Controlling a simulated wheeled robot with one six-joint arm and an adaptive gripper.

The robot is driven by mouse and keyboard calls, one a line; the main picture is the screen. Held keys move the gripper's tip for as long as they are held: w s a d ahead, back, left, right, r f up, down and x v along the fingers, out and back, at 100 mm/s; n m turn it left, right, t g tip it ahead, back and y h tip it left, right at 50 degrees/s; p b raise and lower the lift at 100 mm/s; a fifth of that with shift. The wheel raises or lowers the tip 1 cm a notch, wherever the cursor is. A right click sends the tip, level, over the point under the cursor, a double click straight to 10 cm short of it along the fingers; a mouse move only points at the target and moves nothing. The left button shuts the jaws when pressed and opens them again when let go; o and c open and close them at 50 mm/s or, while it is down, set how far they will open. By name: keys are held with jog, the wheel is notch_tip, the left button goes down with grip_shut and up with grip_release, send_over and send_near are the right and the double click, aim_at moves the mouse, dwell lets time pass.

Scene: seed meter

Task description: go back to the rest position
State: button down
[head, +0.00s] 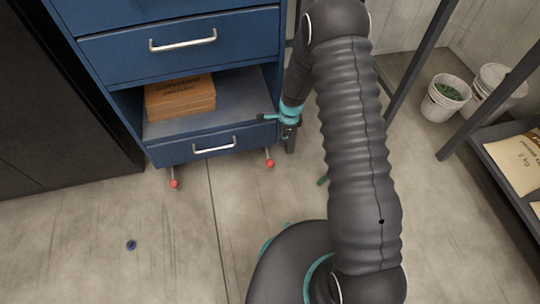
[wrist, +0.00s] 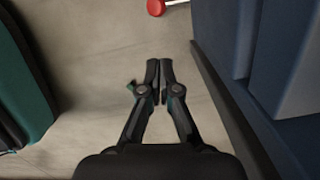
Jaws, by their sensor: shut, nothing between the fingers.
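My gripper (wrist: 160,70) is shut and empty in the wrist view, pointing over the bare floor. In the head view my arm reaches up from the bottom, and the wrist end with its teal ring is beside the right edge of the blue drawer cabinet (head: 185,29). The fingertips are too small and partly hidden there to make out clearly. The cabinet's dark blue side also shows close on the right of the wrist view (wrist: 225,50).
Buckets (head: 445,97) and a rack with a sack (head: 518,160) stand at the right. A small blue item (head: 131,245) lies on open floor at the lower left.

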dwell(0.4)
jog(key=s+d+n+g, duration=0.1)
jog(key=s+n+g, duration=0.1)
jog(key=s+n, duration=0.4)
jog(key=s+d+r+n+t, duration=0.2)
jog(key=s+r, duration=0.5)
jog(key=r, duration=0.8)
jog(key=s+d+r+n+t+p, duration=0.1)
jog(key=s+d+r+n+t, duration=0.2)
jog(key=r, duration=1.2)
jog(key=s+d+r+n+t+h+p, duration=0.1)
jog(key=s+d+r+n, duration=0.4)
jog(key=s+r, duration=0.7)
notch_tip(320, 180, up, 3)
jog(key=shift+s+d+r+n+t, duration=0.1)
jog(key=shift+s+d+n+t, duration=0.25)
jog(key=shift+d+t, duration=0.65)
jog(key=shift+w+d, duration=0.1)
